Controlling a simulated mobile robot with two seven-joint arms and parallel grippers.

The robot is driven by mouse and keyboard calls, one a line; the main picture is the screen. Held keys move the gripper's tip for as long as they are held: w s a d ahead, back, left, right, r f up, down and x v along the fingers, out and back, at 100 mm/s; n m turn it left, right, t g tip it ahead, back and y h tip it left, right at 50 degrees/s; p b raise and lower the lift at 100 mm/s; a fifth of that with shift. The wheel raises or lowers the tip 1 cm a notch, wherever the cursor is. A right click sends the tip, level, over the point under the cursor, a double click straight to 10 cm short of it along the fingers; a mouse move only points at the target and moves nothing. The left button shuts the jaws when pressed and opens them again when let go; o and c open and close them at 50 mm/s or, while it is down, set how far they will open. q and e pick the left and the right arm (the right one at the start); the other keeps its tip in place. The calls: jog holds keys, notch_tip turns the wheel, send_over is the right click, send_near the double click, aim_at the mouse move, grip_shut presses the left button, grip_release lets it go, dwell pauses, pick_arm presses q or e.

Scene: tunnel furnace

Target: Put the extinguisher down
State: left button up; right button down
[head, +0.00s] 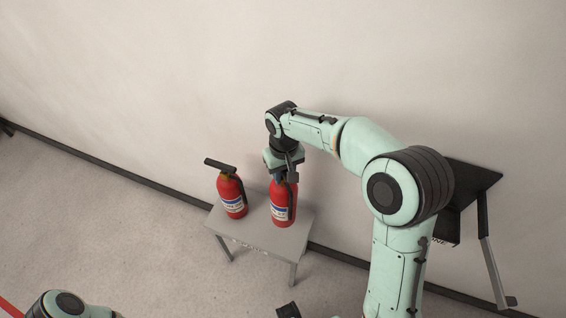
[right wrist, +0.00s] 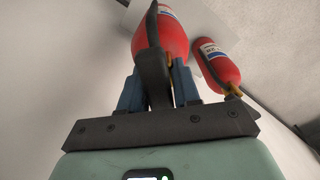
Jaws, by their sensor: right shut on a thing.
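A red fire extinguisher (head: 282,205) with a white and blue label is upright at the right side of a small grey table (head: 262,236). Its base looks at or just above the tabletop; I cannot tell if it touches. My right gripper (head: 281,177) is shut on its top from above. In the right wrist view, my blue fingers (right wrist: 158,88) are on either side of its dark handle, with the red body (right wrist: 168,38) beyond.
A second red extinguisher (head: 232,195) stands on the table's left side, close beside the held one; it also shows in the right wrist view (right wrist: 217,64). The wall (head: 130,90) is close behind the table. A dark object (head: 288,310) is cut off at the bottom edge.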

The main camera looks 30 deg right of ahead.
aim_at(283, 189)
jog(key=shift+w+f+b, duration=0.1)
jog(key=shift+f+b, duration=0.3)
jog(key=shift+f, duration=3.9)
jog(key=shift+f, duration=0.15)
jog(key=c, duration=0.8)
grip_release()
jog(key=shift+f, duration=0.1)
notch_tip(283, 189, up, 12)
jog(key=shift+r+p, duration=0.15)
jog(key=shift+p, duration=0.55)
